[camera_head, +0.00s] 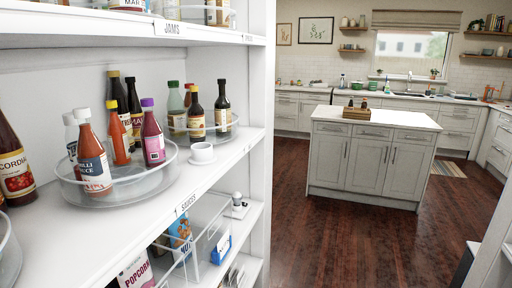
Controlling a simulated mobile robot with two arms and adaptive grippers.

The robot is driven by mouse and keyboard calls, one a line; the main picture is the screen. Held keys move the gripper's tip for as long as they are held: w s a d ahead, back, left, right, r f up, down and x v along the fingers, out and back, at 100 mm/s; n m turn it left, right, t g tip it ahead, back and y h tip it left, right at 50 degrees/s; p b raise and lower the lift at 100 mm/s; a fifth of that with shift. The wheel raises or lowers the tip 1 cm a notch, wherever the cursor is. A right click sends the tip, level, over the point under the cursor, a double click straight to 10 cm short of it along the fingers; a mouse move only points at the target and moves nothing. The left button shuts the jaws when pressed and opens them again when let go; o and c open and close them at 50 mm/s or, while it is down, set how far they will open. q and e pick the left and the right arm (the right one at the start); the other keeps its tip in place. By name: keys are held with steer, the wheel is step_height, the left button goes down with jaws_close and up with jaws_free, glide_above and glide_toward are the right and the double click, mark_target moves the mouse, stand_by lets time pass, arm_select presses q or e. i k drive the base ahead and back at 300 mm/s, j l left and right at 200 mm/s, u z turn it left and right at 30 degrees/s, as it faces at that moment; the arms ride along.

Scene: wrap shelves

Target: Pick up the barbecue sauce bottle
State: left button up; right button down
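Several sauce bottles stand upright on a shelf marked SAUCES (200,188). A clear round tray (128,188) holds a chilli sauce bottle (93,160), an orange-red bottle (116,137), a purple-capped bottle (152,135) and dark bottles (134,112) at its back. A second clear round tray (228,131) holds a black-capped dark bottle (195,114), a taller dark bottle (222,108) and a green-capped bottle (175,106). I cannot read which bottle is barbecue sauce. Neither gripper is in view.
A cordial bottle (13,165) stands at far left. The JAMS shelf (130,32) hangs above. A kitchen island (370,160) stands beyond open wooden floor (350,235).

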mark_target(364, 105)
steer(key=i+l+z, duration=0.35)
steer(key=i, duration=0.45)
steer(key=i+z, duration=0.3)
steer(key=i, duration=3.9)
